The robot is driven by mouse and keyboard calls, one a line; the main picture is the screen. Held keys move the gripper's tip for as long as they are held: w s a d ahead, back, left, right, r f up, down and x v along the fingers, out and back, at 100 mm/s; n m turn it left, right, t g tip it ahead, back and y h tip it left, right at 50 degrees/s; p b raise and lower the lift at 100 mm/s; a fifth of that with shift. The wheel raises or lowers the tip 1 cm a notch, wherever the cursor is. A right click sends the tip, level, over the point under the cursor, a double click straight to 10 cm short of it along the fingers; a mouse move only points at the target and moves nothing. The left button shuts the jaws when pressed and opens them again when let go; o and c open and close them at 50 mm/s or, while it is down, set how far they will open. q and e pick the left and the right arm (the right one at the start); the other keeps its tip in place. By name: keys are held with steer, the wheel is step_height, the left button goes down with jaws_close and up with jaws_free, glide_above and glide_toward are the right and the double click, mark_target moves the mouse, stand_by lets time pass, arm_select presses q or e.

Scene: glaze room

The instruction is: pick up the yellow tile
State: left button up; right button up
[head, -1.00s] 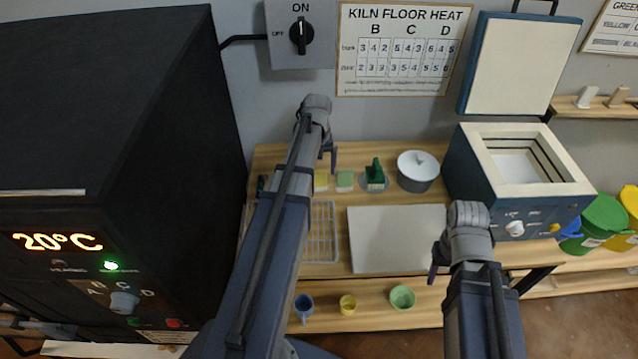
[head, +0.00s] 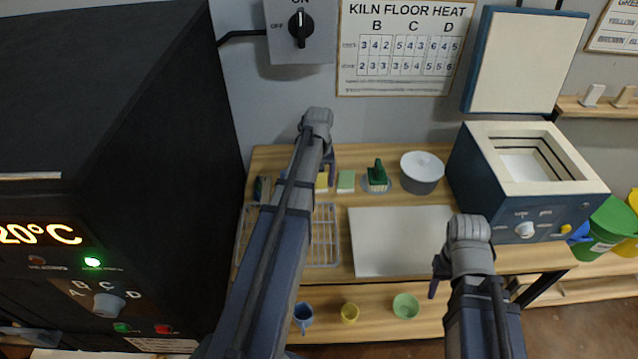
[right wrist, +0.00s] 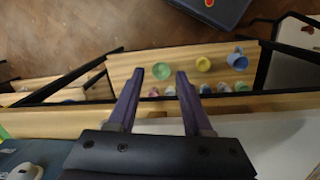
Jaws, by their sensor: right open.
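The yellow tile (head: 322,181) lies on the wooden bench toward the back, left of a pale green tile (head: 346,181). It is partly hidden by my left arm and gripper. My left gripper (head: 329,164) points down just behind or above the yellow tile in the head view; the gap between its fingers is not clear.
A wire rack (head: 324,237) and a white board (head: 398,240) lie on the bench. A black kiln (head: 170,190) blocks the left; a small blue kiln (head: 490,190) stands right.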

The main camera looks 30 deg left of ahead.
arm_select(q)
jaws_close()
stand_by(0.4)
steer(key=shift+r, duration=0.15)
step_height(320, 180, up, 10)
steer(key=p, duration=1)
